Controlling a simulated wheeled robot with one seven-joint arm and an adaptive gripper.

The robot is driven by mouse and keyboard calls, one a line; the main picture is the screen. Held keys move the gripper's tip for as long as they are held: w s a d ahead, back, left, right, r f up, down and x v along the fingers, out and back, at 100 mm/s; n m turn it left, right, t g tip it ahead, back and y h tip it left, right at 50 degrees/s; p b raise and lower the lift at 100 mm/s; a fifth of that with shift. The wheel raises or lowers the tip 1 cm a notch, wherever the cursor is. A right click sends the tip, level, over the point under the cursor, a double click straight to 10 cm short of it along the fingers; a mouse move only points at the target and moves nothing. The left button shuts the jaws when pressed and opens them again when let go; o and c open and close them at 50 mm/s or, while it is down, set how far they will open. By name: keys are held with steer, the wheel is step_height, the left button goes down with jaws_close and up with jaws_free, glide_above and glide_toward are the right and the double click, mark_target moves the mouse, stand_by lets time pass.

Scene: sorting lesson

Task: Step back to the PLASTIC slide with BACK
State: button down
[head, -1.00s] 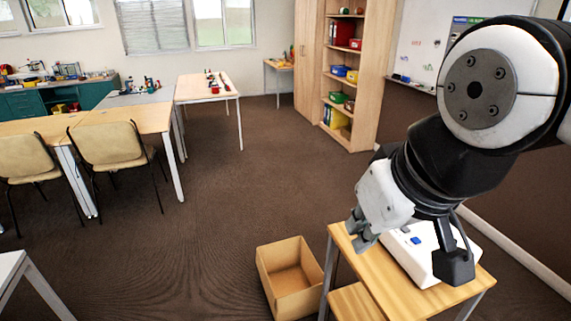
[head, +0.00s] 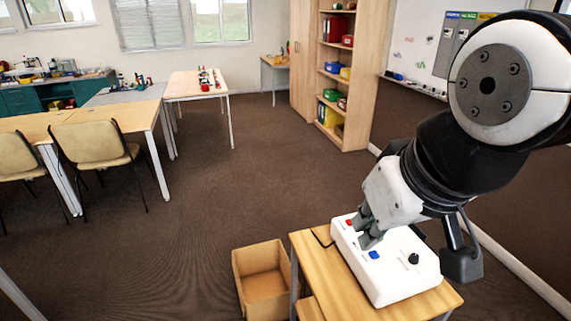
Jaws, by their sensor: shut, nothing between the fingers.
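A white control box (head: 391,284) lies on the small wooden table. It has a red button (head: 349,222) at its far left, a blue button (head: 374,255) and a black knob (head: 413,259). I cannot read any BACK or PLASTIC label. My gripper (head: 365,232) is shut and empty, pointing down over the left part of the box, between the red and blue buttons. I cannot tell whether its fingertips touch the box. It hides part of the box top. A panel with coloured headings (head: 452,45) shows on the whiteboard, partly hidden by my arm.
The small wooden table (head: 312,262) stands in front of me, with an open cardboard box (head: 262,290) on the floor left of it. Desks and chairs (head: 100,150) are at the left, a bookshelf (head: 352,60) behind. The floor between is clear.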

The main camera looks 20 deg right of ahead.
steer(key=shift+d, duration=0.25)
steer(key=w+d+f+n+g+h+b, duration=0.2)
steer(key=w+d+f+n+h, duration=0.2)
steer(key=w+d+f, duration=0.6)
steer(key=w+d+f+n+g+h+b, duration=0.1)
steer(key=w+d+f+n+h, duration=0.4)
steer(key=w+d+f, duration=0.5)
steer(key=w+f+n+g, duration=0.1)
steer(key=w+f, duration=0.1)
steer(key=w, duration=0.3)
steer(key=shift+f+n+b, duration=0.2)
steer(key=shift+n+b, duration=0.1)
steer(key=shift+b, duration=0.1)
steer(key=shift+w+a+f, duration=0.1)
step_height(320, 180, down, 7)
steer(key=b, duration=0.5)
steer(key=shift+w, duration=0.1)
steer(key=shift+f+b, duration=0.75)
steer(key=shift+f, duration=0.1)
